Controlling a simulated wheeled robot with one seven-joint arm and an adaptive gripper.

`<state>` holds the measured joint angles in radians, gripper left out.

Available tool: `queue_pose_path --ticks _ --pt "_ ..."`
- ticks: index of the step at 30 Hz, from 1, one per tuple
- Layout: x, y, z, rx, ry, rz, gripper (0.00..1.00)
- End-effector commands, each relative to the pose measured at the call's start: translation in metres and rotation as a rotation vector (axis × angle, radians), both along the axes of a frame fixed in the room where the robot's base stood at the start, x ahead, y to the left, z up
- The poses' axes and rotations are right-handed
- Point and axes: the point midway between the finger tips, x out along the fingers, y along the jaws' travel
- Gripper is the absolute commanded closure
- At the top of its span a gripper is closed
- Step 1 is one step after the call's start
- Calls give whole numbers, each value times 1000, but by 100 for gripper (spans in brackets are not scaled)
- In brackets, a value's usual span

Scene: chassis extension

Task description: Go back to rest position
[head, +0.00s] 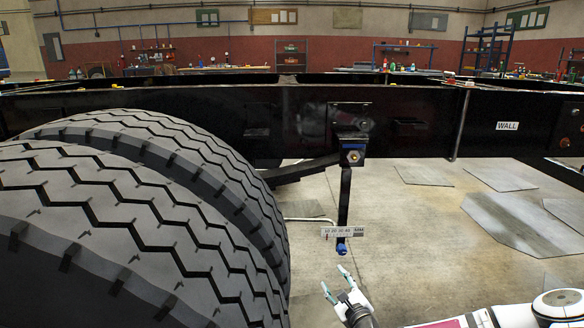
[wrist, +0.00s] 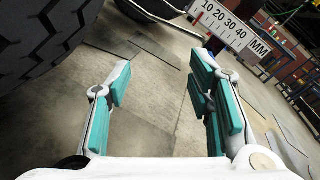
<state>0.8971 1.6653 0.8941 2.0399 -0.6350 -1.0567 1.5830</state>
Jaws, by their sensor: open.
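My gripper (head: 336,285) is at the lower middle of the head view, with my white arm reaching in from the lower right. Its two teal-padded fingers are spread apart and nothing is between them; they also show in the wrist view (wrist: 160,95). A small ruler plate marked in MM (head: 342,232) hangs at the bottom of a black vertical bar (head: 344,195), just above and apart from the fingertips. It shows in the wrist view too (wrist: 232,27), beyond the right finger. A blue knob (head: 342,249) sits below the plate.
Large black tires (head: 120,215) fill the left of the head view. A black chassis beam (head: 230,112) crosses behind, with a WALL label (head: 508,126) at right. The concrete floor (head: 400,240) is open, with flat grey plates (head: 525,222) at right. Shelves stand far back.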

Motion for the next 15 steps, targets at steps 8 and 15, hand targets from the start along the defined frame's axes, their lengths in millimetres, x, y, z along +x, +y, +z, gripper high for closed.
queue_pose_path --ticks 8,15 --pt "-29 38 3 -482 82 392 53" --pt "-64 33 11 -869 157 675 53"
